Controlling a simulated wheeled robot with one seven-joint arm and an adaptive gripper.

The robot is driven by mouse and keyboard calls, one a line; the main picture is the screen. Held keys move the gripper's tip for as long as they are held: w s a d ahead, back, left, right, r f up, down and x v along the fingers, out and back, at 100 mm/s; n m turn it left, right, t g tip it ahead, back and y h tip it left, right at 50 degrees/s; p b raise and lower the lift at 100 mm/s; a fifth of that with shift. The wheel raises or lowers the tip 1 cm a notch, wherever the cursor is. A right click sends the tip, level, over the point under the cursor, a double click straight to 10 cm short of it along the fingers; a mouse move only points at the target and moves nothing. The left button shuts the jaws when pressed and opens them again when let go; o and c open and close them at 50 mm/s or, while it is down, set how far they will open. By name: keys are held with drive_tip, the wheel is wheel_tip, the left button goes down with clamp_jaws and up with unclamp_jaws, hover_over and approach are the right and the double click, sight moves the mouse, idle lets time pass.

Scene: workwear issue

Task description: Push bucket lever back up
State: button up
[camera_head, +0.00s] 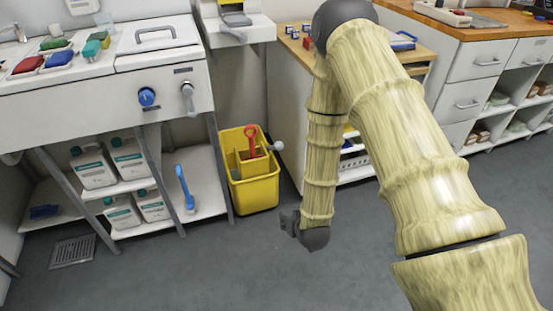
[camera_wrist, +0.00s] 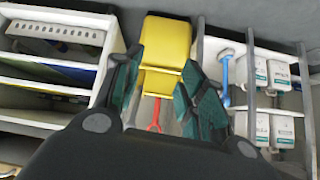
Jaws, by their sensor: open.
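The yellow bucket (camera_head: 254,190) stands on the floor between the sink unit and the wooden-topped cabinet. A short lever with a grey ball end (camera_head: 278,146) sticks out at its right side, near rim height. A red-handled tool (camera_head: 251,140) stands upright in the bucket. My gripper (camera_head: 290,222) hangs in front and to the right of the bucket, apart from it and lower than the lever. In the wrist view my gripper (camera_wrist: 160,62) is open and empty, with the yellow bucket (camera_wrist: 165,42) and the red handle (camera_wrist: 155,115) showing between its fingers.
White jugs (camera_head: 92,167) and a blue-handled brush (camera_head: 185,188) are on the low shelf left of the bucket. The sink unit (camera_head: 110,105) stands above them. The cabinet (camera_head: 289,110) stands close on the right. The grey floor in front is clear, with a drain grate (camera_head: 73,252).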

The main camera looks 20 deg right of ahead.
drive_tip(key=w+d+t+b, duration=0.2)
drive_tip(key=w+t+b, duration=0.3)
drive_tip(key=w+b, duration=0.8)
drive_tip(key=m+t+h+b, duration=0.2)
drive_tip(key=t+b, duration=0.2)
drive_tip(key=b, duration=0.3)
approach(277, 149)
drive_tip(key=w+d+f, duration=0.1)
drive_tip(key=w+f, duration=0.2)
drive_tip(key=w, duration=0.1)
drive_tip(key=w+b, duration=0.1)
drive_tip(key=w, duration=0.2)
drive_tip(key=w+b, duration=0.1)
drive_tip(key=w, duration=0.2)
drive_tip(key=w+d+b, duration=0.1)
drive_tip(key=w, duration=0.2)
drive_tip(key=shift+w, duration=0.2)
drive_tip(key=shift+w+r+b, duration=0.15)
drive_tip(key=shift+w+b, duration=0.25)
drive_tip(key=shift+w, duration=0.3)
drive_tip(key=shift+d, duration=0.15)
clamp_jaws()
